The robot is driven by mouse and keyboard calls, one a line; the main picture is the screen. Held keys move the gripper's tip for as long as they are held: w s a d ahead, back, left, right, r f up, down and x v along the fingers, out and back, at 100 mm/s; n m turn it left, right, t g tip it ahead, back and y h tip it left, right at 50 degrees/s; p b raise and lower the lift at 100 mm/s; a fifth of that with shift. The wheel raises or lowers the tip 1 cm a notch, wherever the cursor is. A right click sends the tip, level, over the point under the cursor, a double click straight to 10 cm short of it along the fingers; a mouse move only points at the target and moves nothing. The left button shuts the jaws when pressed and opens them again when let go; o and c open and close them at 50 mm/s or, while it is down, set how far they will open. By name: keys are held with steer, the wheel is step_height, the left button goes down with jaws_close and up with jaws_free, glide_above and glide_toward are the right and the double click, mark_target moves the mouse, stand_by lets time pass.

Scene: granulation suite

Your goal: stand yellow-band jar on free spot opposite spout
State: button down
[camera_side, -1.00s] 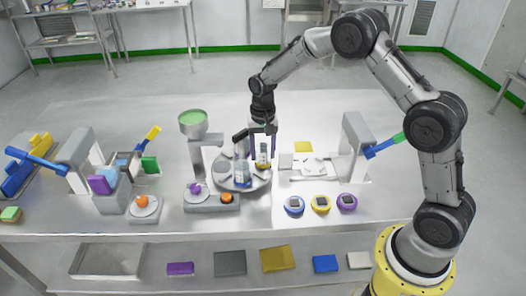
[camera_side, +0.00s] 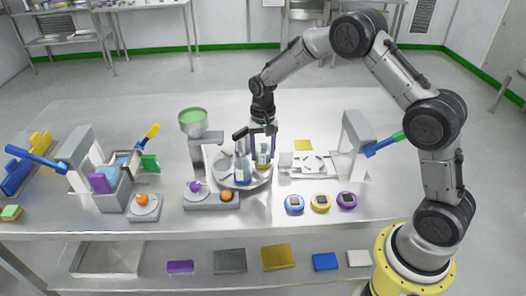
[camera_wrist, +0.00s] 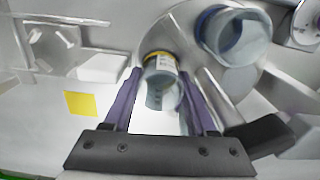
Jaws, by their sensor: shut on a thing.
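The yellow-band jar (camera_side: 263,159) is clear with a pale label and is upright between the purple fingers of my gripper (camera_side: 262,152). In the wrist view the jar (camera_wrist: 160,82) shows between the fingertips of my gripper (camera_wrist: 159,78), its yellow band at the far end. It is over the right part of the round turntable (camera_side: 230,184); I cannot tell whether its base touches. A blue-band jar (camera_side: 242,172) stands on the turntable just left of it, and also shows in the wrist view (camera_wrist: 236,42). The green-topped hopper (camera_side: 193,123) stands behind left; its spout is not clear.
A grey block with a purple knob (camera_side: 196,187) and an orange knob (camera_side: 227,195) stands in front of the turntable. A white scale-like plate (camera_side: 312,163) and a grey press (camera_side: 356,145) are at right.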

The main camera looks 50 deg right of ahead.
steer(key=shift+c, duration=0.6)
jaws_free()
steer(key=shift+o, duration=0.4)
steer(key=shift+r, duration=0.15)
steer(key=shift+w+r, duration=0.15)
steer(key=shift+r, duration=0.9)
steer(key=shift+w+r, duration=0.1)
steer(key=shift+r, duration=0.95)
steer(key=r, duration=0.3)
steer(key=shift+s+r, duration=0.2)
steer(key=shift+r, duration=0.15)
